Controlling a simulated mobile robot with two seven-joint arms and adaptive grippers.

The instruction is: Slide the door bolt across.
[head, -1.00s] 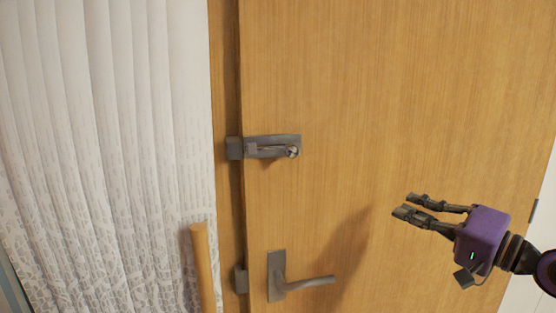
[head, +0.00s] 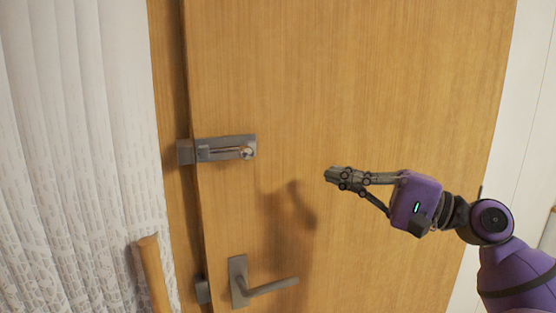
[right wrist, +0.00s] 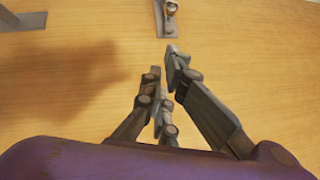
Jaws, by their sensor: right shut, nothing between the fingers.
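The door bolt (head: 226,149) is a grey metal plate with a rod and a round knob (head: 246,152) at its right end. It is mounted on the left edge of the wooden door (head: 350,80), and its keeper (head: 185,152) sits on the frame to the left. Part of the bolt also shows at the top of the right wrist view (right wrist: 168,18). My right gripper (head: 332,175) is shut and empty. It is to the right of the knob and a little lower, apart from it, with its fingers pointing left. My left gripper is not in view.
A grey lever handle (head: 270,287) sticks out from the door below the bolt. A wooden rod (head: 153,275) stands at the lower left, in front of a white patterned curtain (head: 70,150). The door surface between gripper and bolt is clear.

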